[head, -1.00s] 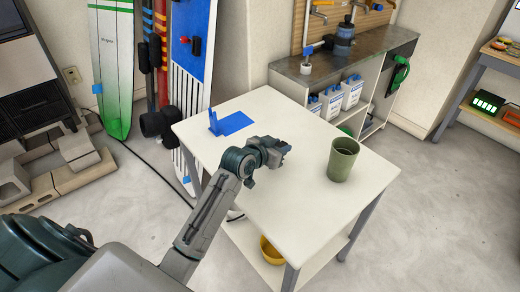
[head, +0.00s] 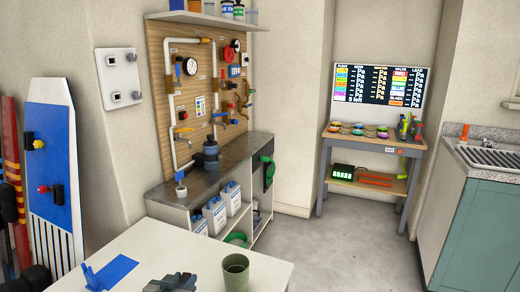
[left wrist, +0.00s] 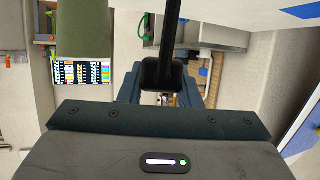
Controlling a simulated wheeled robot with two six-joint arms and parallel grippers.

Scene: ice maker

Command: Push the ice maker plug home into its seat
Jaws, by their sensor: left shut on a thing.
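My left gripper (head: 173,283) shows at the bottom edge of the head view, at the white table's near part, cut off by the frame. In the left wrist view its fingers (left wrist: 165,90) are shut on a black plug-like block (left wrist: 163,72) with a black cord or stem (left wrist: 172,28) running up from it. I take this block for the plug; its prongs are hidden. No ice maker or seat can be made out in the views now. My right gripper is not in view.
The white table (head: 145,240) carries a green cup (head: 236,273) right of my gripper and a blue mat (head: 115,271) to its left. Behind it stand a counter with a pipe board (head: 205,85) and a shelf table (head: 370,142). The floor (head: 345,235) at right is clear.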

